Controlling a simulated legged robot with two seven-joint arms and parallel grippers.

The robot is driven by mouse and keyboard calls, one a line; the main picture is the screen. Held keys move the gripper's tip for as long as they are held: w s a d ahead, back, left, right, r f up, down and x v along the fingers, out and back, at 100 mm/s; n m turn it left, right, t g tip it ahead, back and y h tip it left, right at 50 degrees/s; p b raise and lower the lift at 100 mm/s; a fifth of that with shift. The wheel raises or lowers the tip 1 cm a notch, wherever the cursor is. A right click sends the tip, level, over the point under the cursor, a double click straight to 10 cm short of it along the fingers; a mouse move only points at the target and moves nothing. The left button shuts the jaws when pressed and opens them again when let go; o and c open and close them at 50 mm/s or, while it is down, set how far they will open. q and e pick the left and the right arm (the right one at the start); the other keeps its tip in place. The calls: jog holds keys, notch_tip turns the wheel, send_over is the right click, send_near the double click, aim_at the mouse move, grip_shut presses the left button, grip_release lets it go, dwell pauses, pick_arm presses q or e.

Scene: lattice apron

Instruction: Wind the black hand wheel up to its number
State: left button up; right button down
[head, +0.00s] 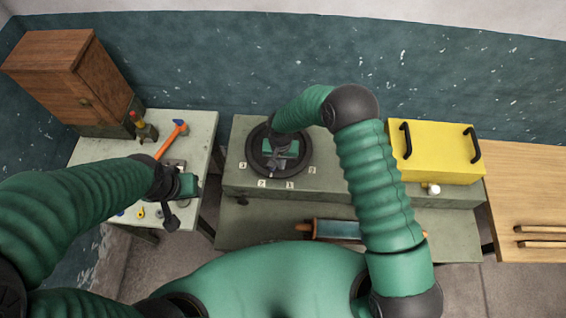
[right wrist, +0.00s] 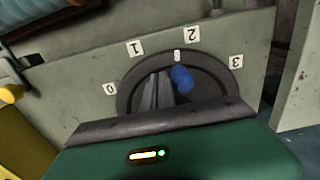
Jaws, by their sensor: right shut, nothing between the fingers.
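The black hand wheel (head: 250,148) lies on the grey-green bench, partly covered by my right gripper. In the right wrist view the wheel (right wrist: 213,84) has a blue knob (right wrist: 181,78) and a white mark (right wrist: 177,56) on its rim. Number plates 0, 1, 2 (right wrist: 191,34) and 3 curve around it. The white mark stands between 1 and 2, closer to 2. My right gripper (head: 277,170) is over the wheel, shut and empty; its fingers (right wrist: 155,92) are just left of the knob in the wrist view. My left gripper (head: 169,216) hangs over the left table, its jaws unclear.
A yellow box (head: 436,150) with black handles stands right of the wheel on the bench. The left table holds an orange-handled hammer (head: 171,140) and small tools; a wooden cabinet (head: 70,75) stands behind. A blue roller (head: 336,229) lies on the lower shelf.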

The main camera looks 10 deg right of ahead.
jog(key=shift+w+a+b, duration=0.25)
jog(key=shift+a+b, duration=0.3)
jog(key=shift+w+a+b, duration=0.2)
jog(key=shift+a+b, duration=0.3)
dwell(1.6)
jog(key=shift+d, duration=0.1)
jog(key=shift+s+d+r, duration=0.1)
jog(key=shift+d, duration=0.05)
jog(key=shift+s+d+p, duration=0.65)
jog(key=shift+s+d, duration=0.05)
jog(key=shift+d, duration=0.35)
notch_tip(320, 180, up, 8)
jog(key=p, duration=0.5)
